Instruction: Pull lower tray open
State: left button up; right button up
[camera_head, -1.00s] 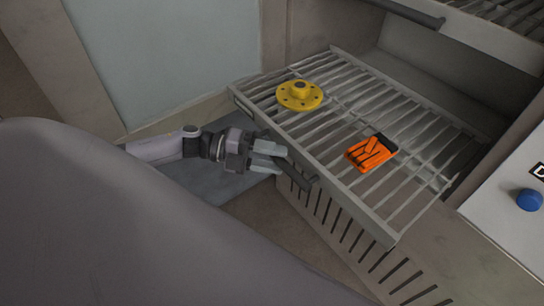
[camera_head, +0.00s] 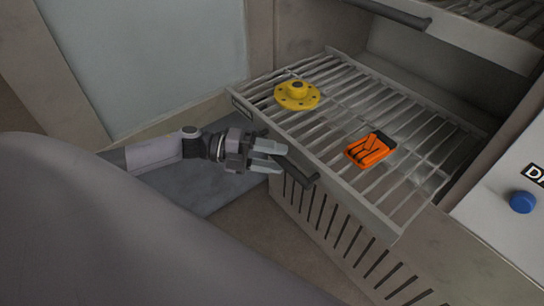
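The lower tray (camera_head: 391,232) is a grey slatted rack that stands out from the cabinet opening. A yellow round flange (camera_head: 297,95) and an orange part with a dark end (camera_head: 369,150) lie on its slats. A dark bar handle (camera_head: 297,168) is on the tray's front edge. My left gripper (camera_head: 280,157) is at the left end of this handle, its pale fingers apart. I cannot tell whether the fingers touch the handle. My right gripper is not in view.
An upper tray's dark handle (camera_head: 388,12) is at the top. A white panel with a blue knob (camera_head: 522,202) stands at the right. A vented lower front (camera_head: 330,228) is below the tray. A pale glass panel (camera_head: 150,60) is at the back left.

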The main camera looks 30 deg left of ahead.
pick_arm(q)
jog(key=shift+a, duration=0.1)
jog(key=b+v, duration=0.1)
jog(key=v, duration=0.6)
dwell(0.4)
jog(key=shift+s, duration=0.15)
